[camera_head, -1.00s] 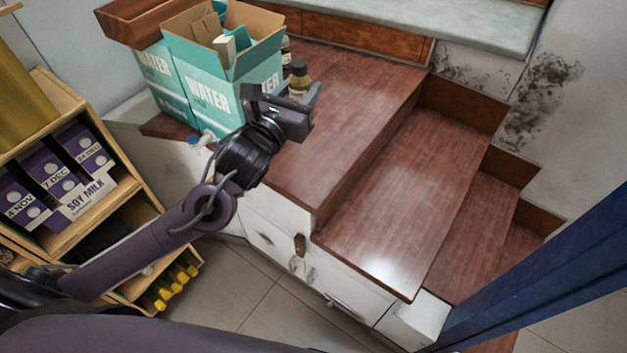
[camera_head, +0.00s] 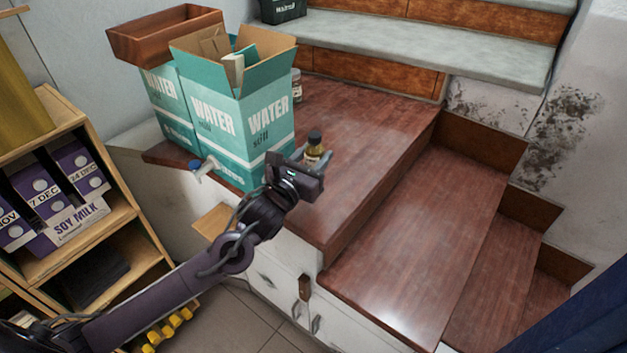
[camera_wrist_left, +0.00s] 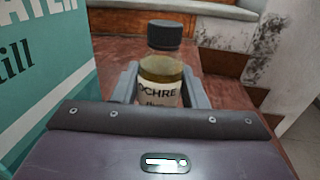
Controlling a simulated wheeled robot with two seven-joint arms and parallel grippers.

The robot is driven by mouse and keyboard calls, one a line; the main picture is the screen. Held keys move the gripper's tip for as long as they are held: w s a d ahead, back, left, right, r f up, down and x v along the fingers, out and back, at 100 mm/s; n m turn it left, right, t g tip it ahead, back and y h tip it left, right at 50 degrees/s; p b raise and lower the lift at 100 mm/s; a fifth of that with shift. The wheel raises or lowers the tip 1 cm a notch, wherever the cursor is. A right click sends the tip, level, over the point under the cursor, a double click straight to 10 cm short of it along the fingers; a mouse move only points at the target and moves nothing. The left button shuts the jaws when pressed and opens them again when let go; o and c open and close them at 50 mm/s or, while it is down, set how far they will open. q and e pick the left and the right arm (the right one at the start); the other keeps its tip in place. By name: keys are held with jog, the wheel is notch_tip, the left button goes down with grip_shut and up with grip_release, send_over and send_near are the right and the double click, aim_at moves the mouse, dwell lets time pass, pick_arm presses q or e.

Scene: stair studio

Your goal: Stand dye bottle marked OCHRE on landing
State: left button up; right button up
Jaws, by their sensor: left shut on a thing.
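The dye bottle marked OCHRE (camera_wrist_left: 160,75) has a black cap, yellowish contents and a white label, and stands upright between my left fingers in the left wrist view. In the head view the bottle (camera_head: 314,148) shows above my left gripper (camera_head: 310,165), its lower part hidden by the gripper. My left gripper is shut on it, over the near part of the brown wooden landing (camera_head: 375,135). I cannot tell whether the bottle's base touches the landing. My right gripper is not in view.
Teal WATER boxes (camera_head: 245,125) stand on the landing just left of my left gripper. Another small bottle (camera_head: 297,86) stands behind them. Wooden steps (camera_head: 425,230) go down to the right. The landing's right part is clear.

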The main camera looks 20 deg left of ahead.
pick_arm(q)
notch_tip(320, 180, down, 6)
jog(key=shift+f, duration=0.4)
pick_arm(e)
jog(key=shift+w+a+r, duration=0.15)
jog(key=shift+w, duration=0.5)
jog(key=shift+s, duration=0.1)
pick_arm(q)
jog(key=shift+f+b, duration=0.1)
jog(key=shift+b, duration=0.2)
jog(key=o, duration=1.1)
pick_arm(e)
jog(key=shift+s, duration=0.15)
